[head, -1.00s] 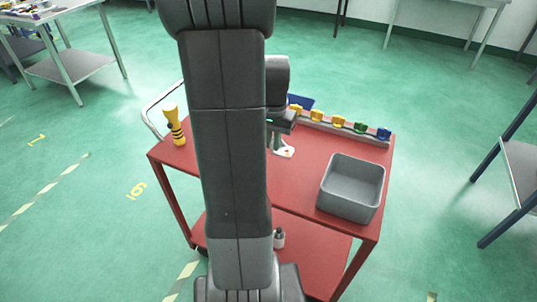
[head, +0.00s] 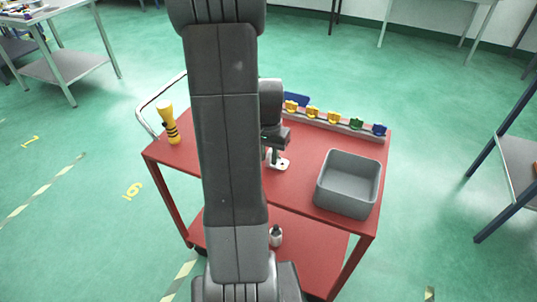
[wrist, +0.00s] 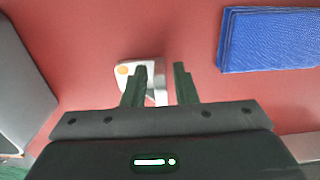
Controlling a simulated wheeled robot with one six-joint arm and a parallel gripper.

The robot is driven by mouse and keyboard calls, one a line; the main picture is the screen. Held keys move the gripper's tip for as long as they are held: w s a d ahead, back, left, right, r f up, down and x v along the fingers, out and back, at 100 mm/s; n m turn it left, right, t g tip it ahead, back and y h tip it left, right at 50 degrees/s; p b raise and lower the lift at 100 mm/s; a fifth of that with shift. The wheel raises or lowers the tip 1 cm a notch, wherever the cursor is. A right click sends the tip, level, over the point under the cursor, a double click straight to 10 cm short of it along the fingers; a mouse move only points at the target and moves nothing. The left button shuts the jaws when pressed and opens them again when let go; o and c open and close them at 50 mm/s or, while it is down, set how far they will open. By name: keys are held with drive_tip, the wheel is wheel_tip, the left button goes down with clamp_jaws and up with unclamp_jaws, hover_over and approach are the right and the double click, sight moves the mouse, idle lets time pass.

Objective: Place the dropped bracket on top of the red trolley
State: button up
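The bracket (head: 279,164) is a small pale metal piece with a flat plate, at the red trolley's (head: 305,185) top, left of the grey bin. It seems to rest on the surface. In the wrist view the bracket (wrist: 152,72) shows an orange round spot on its plate, and its narrower part lies between my fingers. My gripper (wrist: 161,75) is open around that part, with a visible gap to the right finger. In the head view my gripper (head: 271,153) is over the bracket, partly hidden by my arm.
A grey bin (head: 345,192) stands right of the bracket. A rail (head: 340,127) with several coloured clips runs along the far edge, beside a blue item (head: 296,99). A small bottle (head: 276,237) is on the lower shelf.

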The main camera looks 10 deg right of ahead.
drive_tip(key=shift+o, duration=0.2)
drive_tip(key=shift+r, duration=0.15)
wheel_tip(320, 180, up, 12)
drive_tip(key=p, duration=0.1)
idle(0.4)
